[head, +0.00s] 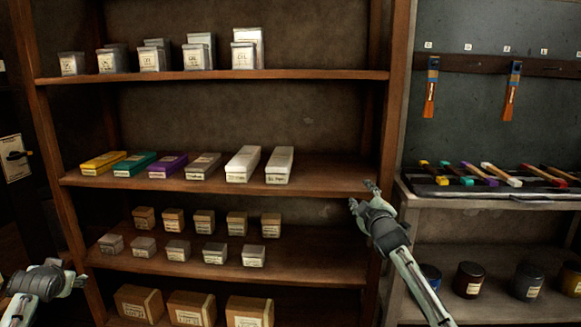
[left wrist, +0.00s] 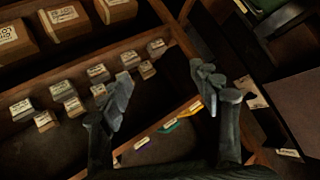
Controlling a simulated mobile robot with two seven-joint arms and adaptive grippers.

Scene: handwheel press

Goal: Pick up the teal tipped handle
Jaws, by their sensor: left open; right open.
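The teal tipped handle (head: 466,181) lies in a row of handles with coloured ends on a dark tray (head: 440,190), on the grey bench at the right of the head view. My right gripper (head: 362,194) is open and empty, to the left of the tray and apart from it, in front of the wooden shelf's right side. My left gripper (head: 77,277) is at the lower left of the head view. In the left wrist view it is open and empty (left wrist: 162,82), with the wooden shelves beyond its fingers.
The wooden shelf (head: 340,182) holds several labelled boxes, including a teal one (head: 135,165). Its upright (head: 396,100) stands between shelf and bench. Brushes (head: 430,88) hang above the tray. Dark jars (head: 469,280) stand below it. Space above the handles looks clear.

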